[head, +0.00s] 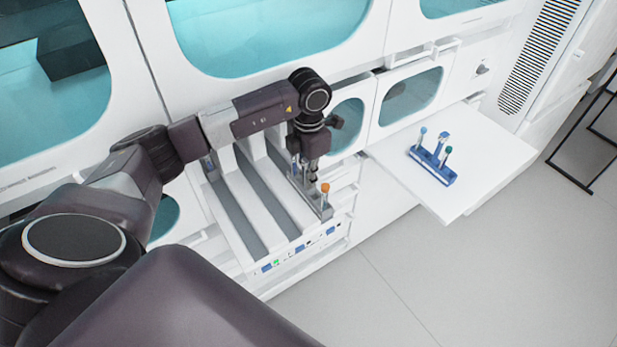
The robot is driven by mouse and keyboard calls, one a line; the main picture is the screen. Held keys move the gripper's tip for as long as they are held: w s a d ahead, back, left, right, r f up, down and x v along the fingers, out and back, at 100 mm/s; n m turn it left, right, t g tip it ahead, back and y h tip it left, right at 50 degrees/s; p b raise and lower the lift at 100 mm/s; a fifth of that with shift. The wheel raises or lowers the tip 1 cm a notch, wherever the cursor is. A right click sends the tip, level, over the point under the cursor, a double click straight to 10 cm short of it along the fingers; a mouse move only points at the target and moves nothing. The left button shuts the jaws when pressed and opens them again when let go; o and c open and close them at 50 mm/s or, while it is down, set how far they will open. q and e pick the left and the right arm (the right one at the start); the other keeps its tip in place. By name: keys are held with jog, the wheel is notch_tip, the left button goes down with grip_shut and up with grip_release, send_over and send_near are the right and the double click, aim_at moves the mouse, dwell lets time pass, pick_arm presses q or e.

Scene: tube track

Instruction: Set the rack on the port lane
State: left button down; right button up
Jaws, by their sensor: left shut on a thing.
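My left gripper (310,172) points down over the rightmost lane of the white lane deck and is shut on a grey rack (326,211). The rack carries tubes, one with an orange cap (325,188) at its near end. The rack lies along that rightmost lane; I cannot tell whether it rests fully in it. The gripper hides the rack's middle. The other grey lanes, a left one (232,215) and a middle one (268,205), look empty. My right gripper is not in view.
A blue rack (432,168) with a few tubes stands on a white shelf (482,145) to the right. White cabinets with teal windows (262,35) rise behind the deck. A black frame (570,180) stands at the far right. The floor (430,275) in front is clear.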

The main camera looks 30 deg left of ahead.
pick_arm(q)
jog(key=c, duration=2.1)
grip_release()
jog(key=shift+o, duration=0.3)
jog(key=shift+r, duration=0.15)
notch_tip(320, 180, up, 12)
jog(key=shift+f, duration=0.2)
